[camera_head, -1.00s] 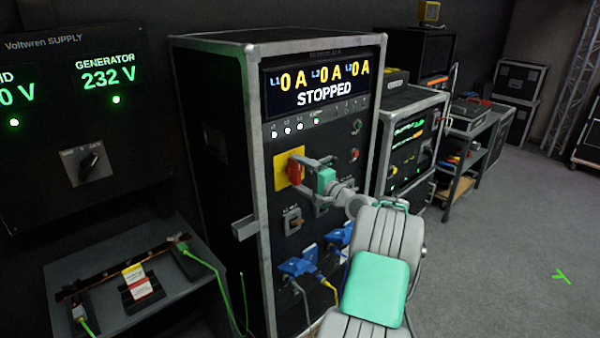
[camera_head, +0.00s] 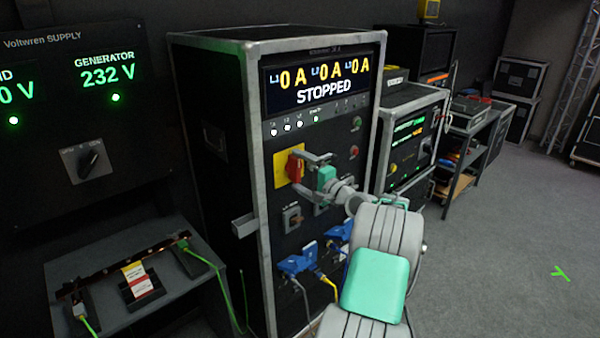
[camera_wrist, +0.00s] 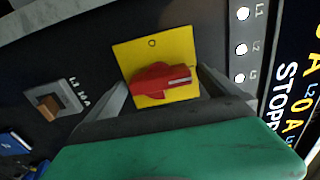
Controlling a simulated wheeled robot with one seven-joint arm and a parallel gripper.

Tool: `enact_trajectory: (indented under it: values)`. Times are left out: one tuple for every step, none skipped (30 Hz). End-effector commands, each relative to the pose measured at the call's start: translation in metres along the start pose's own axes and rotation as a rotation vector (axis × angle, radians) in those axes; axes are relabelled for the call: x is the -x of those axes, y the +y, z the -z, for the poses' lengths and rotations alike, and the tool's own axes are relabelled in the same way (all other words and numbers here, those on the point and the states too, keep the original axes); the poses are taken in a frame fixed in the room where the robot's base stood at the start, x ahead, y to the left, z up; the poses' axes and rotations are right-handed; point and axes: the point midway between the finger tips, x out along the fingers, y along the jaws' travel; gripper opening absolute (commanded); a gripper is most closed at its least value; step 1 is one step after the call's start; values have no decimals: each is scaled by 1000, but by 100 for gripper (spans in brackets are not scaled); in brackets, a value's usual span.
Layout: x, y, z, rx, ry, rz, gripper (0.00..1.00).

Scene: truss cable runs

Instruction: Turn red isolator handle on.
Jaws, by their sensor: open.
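The red isolator handle (camera_head: 294,168) sits on a yellow plate (camera_head: 280,172) on the front of the tall black rack. In the head view the handle stands roughly upright. In the wrist view the red handle (camera_wrist: 160,81) lies across the yellow plate (camera_wrist: 152,52), its white-marked end to the right. An "O" mark shows at that plate's upper edge. My gripper (camera_head: 304,172) is open at the handle. In the wrist view its fingers (camera_wrist: 162,97) lie to either side of the handle, with gaps visible. I cannot tell whether they touch it.
The rack display (camera_head: 320,82) reads STOPPED and 0 A on all three phases. Below the isolator are small breakers (camera_head: 292,217) and blue plugs (camera_head: 297,264) with cables. A supply panel (camera_head: 85,110) and a shelf (camera_head: 150,270) stand left. Open floor lies right.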

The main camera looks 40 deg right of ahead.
Motion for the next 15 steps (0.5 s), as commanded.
enact_trajectory:
  values:
    - [1,0,0,0,0,0,100]
    - [3,1,0,0,1,0,100]
    - [7,1,1,0,2,0,100]
    - [12,2,1,0,3,0,100]
    - [17,3,2,0,4,-1,100]
    - [25,3,1,1,3,-1,100]
    - [32,3,2,1,4,-1,100]
    - [38,3,2,1,5,0,100]
    - [47,3,2,0,5,1,100]
    - [53,3,2,0,5,0,100]
    - [59,3,1,0,4,0,100]
    - [65,3,2,0,4,0,100]
    - [69,2,1,0,3,0,100]
    - [72,2,1,0,3,0,100]
    - [76,2,1,-1,2,0,100]
